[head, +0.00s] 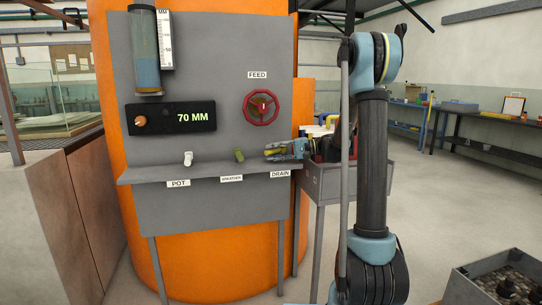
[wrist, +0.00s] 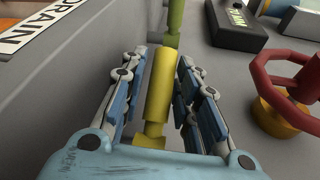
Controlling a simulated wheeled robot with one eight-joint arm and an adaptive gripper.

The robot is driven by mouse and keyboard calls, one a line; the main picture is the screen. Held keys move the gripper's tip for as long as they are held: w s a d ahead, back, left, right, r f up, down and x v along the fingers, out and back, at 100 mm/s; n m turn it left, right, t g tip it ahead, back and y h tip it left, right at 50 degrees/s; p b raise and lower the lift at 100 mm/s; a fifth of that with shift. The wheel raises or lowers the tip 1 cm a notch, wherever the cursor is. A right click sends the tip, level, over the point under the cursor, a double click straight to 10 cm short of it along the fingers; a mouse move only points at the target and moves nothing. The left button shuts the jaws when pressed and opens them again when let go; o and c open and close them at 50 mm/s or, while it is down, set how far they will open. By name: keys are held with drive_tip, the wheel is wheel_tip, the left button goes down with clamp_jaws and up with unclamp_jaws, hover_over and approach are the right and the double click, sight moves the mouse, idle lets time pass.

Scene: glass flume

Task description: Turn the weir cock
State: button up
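No label reading "weir" is legible. Three small cocks line the grey panel's ledge: a white one (head: 188,158) above POT, an olive-green one (head: 239,155) above a label too small to read surely, and a yellow one (head: 275,152) above DRAIN. My gripper (head: 272,152) is at the yellow cock, at the ledge's right end. In the wrist view the yellow handle (wrist: 159,85) lies lengthwise between my open fingers, with narrow gaps on both sides. The green cock (wrist: 175,22) stands just beyond the fingertips. The yellow cock's base is partly hidden by my gripper.
A red FEED handwheel (head: 261,107) is above the ledge, close on the right in the wrist view (wrist: 290,95). A display box (head: 170,117) reads 70 MM, below a gauge tube (head: 145,50). A grey cart (head: 321,185) with items stands right of the panel.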

drive_tip(key=d, duration=0.3)
drive_tip(key=d+r, duration=0.1)
drive_tip(key=d, duration=0.6)
drive_tip(key=shift+w+d+r, duration=0.2)
drive_tip(key=shift+w+d, duration=0.05)
drive_tip(key=shift+d, duration=0.15)
